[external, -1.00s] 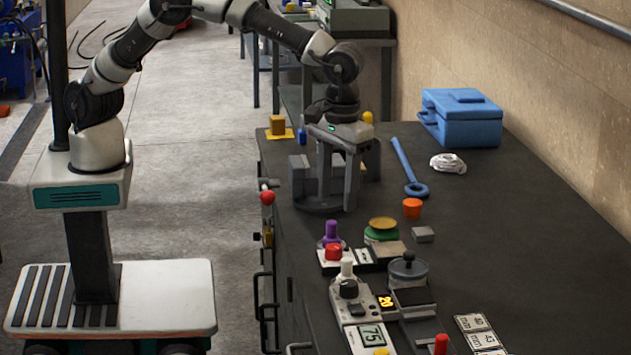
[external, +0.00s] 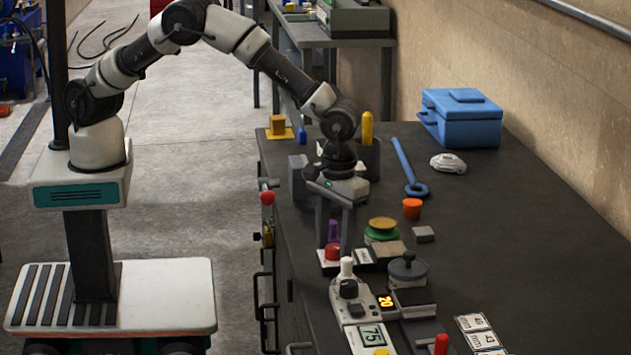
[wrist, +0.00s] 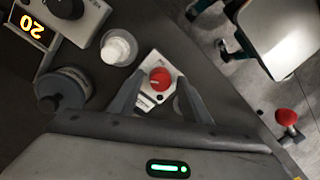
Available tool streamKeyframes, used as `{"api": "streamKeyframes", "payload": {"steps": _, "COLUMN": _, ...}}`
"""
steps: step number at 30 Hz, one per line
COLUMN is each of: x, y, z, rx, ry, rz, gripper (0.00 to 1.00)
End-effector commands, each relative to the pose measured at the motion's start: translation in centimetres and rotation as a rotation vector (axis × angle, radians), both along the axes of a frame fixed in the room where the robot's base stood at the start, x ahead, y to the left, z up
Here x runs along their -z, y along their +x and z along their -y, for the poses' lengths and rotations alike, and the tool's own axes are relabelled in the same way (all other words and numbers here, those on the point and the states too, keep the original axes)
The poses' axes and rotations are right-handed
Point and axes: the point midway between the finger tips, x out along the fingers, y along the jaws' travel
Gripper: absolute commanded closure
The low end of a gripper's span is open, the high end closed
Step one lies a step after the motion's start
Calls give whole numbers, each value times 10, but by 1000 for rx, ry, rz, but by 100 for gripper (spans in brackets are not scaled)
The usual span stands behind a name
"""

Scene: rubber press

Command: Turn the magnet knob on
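A red knob (external: 333,252) with a light pointer line sits on a small white plate (external: 325,264) on the bench. In the wrist view the red knob (wrist: 160,78) lies between my fingers. My gripper (external: 334,243) points down over this plate, and its two fingers (wrist: 159,88) are apart with the knob between them; I cannot tell if they touch it. No label that names the magnet knob is readable. A purple piece (external: 332,231) is partly hidden behind my fingers.
A white-capped bottle (external: 346,268) stands close to the red knob, also in the wrist view (wrist: 118,47). A grey lidded pot (external: 408,268), a green and yellow button (external: 382,229) and an orange cup (external: 412,208) are to the right. The bench's right side is mostly clear.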

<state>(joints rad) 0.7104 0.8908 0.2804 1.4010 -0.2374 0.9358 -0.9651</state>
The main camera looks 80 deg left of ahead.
Motion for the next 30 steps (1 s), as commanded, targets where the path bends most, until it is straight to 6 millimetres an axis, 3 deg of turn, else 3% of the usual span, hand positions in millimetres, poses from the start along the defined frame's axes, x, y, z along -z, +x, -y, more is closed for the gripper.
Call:
{"api": "streamKeyframes", "payload": {"steps": 1, "x": 0, "y": 0, "z": 0, "rx": 0, "ry": 0, "rz": 0, "gripper": 66}}
{"api": "streamKeyframes", "payload": {"steps": 6, "x": 0, "y": 0, "z": 0, "rx": 0, "ry": 0, "rz": 0, "gripper": 95}}
{"api": "streamKeyframes", "payload": {"steps": 17, "x": 0, "y": 0, "z": 1, "rx": 54, "ry": -1, "rz": 0, "gripper": 95}}
{"api": "streamKeyframes", "payload": {"steps": 30, "x": 1, "y": -1, "z": 0, "rx": 393, "ry": -2, "rz": -1, "gripper": 95}}
